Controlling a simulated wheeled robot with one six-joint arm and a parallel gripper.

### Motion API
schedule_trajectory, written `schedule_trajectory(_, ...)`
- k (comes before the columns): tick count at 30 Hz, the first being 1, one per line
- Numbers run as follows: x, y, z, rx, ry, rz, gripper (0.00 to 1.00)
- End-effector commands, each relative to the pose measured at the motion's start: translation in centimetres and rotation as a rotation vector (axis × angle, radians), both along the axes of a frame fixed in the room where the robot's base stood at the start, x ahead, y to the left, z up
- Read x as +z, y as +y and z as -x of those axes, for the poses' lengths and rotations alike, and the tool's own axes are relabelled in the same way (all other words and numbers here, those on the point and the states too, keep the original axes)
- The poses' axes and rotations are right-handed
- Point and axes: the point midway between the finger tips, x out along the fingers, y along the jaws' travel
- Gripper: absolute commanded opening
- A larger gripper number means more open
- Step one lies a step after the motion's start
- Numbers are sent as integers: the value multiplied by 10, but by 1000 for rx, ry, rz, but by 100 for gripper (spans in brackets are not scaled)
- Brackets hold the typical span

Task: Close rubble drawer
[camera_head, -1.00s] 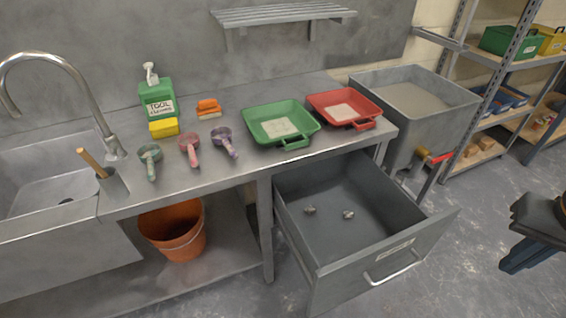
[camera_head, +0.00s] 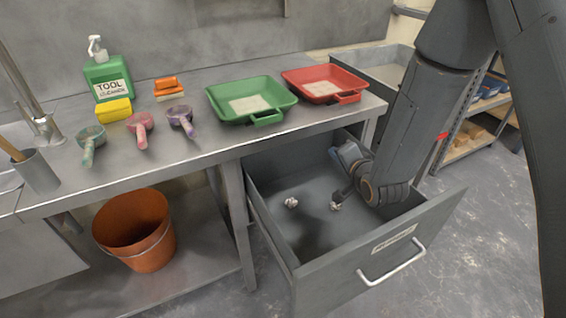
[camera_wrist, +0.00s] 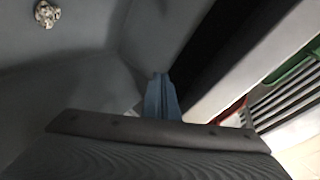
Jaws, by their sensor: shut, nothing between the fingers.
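The rubble drawer (camera_head: 300,248) is a grey metal drawer pulled well out from under the steel bench, with a bar handle (camera_head: 392,263) and a label on its front. Two small pieces of rubble, the left one (camera_head: 291,202) and the right one (camera_head: 335,206), lie on its floor. One rubble piece (camera_wrist: 46,14) also shows in the wrist view. My gripper (camera_head: 342,156) is over the drawer's interior toward its back right, behind the front panel. Its blue fingers (camera_wrist: 161,90) are shut and empty, close to a drawer wall; contact cannot be told.
Green tray (camera_head: 250,98) and red tray (camera_head: 325,82) sit on the bench above the drawer. Scoops, a green bottle (camera_head: 108,78) and sponges stand further left. An orange bucket (camera_head: 135,230) is on the lower shelf. The floor right of the drawer is clear.

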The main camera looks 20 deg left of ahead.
Motion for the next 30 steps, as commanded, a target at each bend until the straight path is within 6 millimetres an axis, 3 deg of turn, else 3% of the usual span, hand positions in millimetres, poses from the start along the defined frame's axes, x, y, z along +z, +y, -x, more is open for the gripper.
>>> schedule_trajectory(1, -26, 25, 3, 23, -5, -92, 0)
schedule_trajectory(3, -39, 53, 10, 49, -10, -228, 0)
schedule_trajectory(7, -56, 88, 26, 98, -1, -431, 0)
schedule_trajectory(15, -62, 114, 40, 145, 17, -592, 0)
schedule_trajectory(30, -61, 172, -10, 144, 16, -592, 0)
